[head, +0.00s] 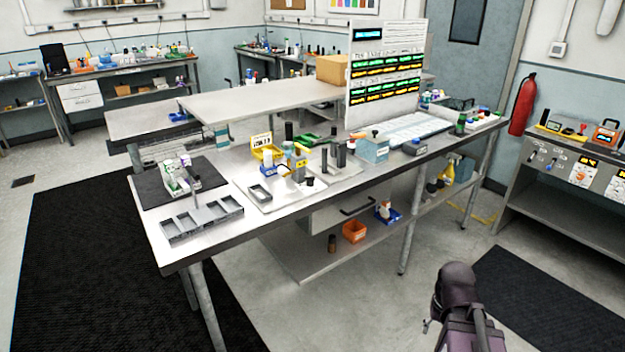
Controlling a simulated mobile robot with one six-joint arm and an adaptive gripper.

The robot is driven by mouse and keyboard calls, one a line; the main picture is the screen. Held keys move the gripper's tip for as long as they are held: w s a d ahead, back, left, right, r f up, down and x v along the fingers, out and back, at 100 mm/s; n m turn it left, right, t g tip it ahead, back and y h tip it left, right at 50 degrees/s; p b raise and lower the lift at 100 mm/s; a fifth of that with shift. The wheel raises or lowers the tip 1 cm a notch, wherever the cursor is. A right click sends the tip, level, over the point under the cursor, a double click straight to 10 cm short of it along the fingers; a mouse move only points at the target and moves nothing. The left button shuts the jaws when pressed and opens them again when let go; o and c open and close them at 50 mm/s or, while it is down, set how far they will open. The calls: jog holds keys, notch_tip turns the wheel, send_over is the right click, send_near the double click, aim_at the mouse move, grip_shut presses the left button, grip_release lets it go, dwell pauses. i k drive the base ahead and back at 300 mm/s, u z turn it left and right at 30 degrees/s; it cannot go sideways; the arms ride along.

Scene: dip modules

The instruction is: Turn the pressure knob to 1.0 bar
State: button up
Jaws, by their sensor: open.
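A grey control console (545,168) stands at the right edge. Its sloped front carries small dark and light knobs, a red-orange knob (580,173) and small yellow displays (589,163). The labels and settings are too small to read, so I cannot tell which is the pressure knob or where it points. Part of my dark arm rises at the bottom right, in front of the console and well apart from it. I cannot make out my gripper's fingers in this view.
A long workbench (215,256) with trays and bottles fills the middle. A fire extinguisher (522,104) hangs by the console. Dark mats (545,300) lie on the floor. Open grey floor (390,305) lies between bench and console.

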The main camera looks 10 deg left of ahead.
aim_at(310, 178)
jog(key=z, duration=0.05)
jog(key=i, duration=1)
jog(key=u, duration=0.05)
